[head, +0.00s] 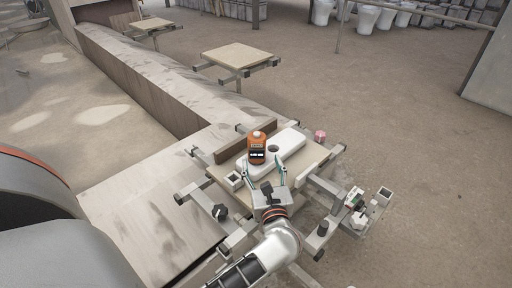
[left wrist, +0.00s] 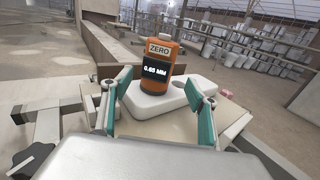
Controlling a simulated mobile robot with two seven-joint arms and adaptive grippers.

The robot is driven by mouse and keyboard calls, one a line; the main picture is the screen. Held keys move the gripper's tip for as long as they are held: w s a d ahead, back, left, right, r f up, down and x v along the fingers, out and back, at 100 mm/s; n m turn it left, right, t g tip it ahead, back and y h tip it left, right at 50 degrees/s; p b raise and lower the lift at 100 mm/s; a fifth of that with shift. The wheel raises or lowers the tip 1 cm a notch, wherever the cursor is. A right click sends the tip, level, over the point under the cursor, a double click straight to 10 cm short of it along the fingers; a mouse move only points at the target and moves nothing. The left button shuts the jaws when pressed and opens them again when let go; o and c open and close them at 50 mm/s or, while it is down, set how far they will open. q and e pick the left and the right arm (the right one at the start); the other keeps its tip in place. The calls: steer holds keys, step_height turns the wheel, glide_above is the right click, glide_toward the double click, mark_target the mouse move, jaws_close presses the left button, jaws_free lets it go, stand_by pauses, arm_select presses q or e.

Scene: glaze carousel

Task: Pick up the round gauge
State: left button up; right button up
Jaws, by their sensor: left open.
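The round gauge (head: 257,148) is an orange and black upright cylinder with a white top. In the left wrist view the gauge (left wrist: 157,66) has a "ZERO" label and a display reading "0.65 MM". It stands on a white slab (head: 291,140) with a round hole. My left gripper (head: 265,172) is open, its teal-padded fingers on the near side of the gauge. In the left wrist view the gauge appears between and beyond the fingers of my left gripper (left wrist: 160,110); nothing is held. My right gripper is not in view.
The slab rests on a square board (head: 312,154) on a metal frame with knobs and arms. A brown block (head: 232,140) stands behind it, and a pink piece (head: 320,136) lies at the right. Another board (head: 240,57) is farther back. Floor at right is clear.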

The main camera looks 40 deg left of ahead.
mark_target(258, 155)
arm_select(q)
steer(key=b+x, duration=0.1)
steer(key=x, duration=0.6)
steer(key=shift+a, duration=0.3)
steer(key=shift+c, duration=0.3)
steer(key=c, duration=1.1)
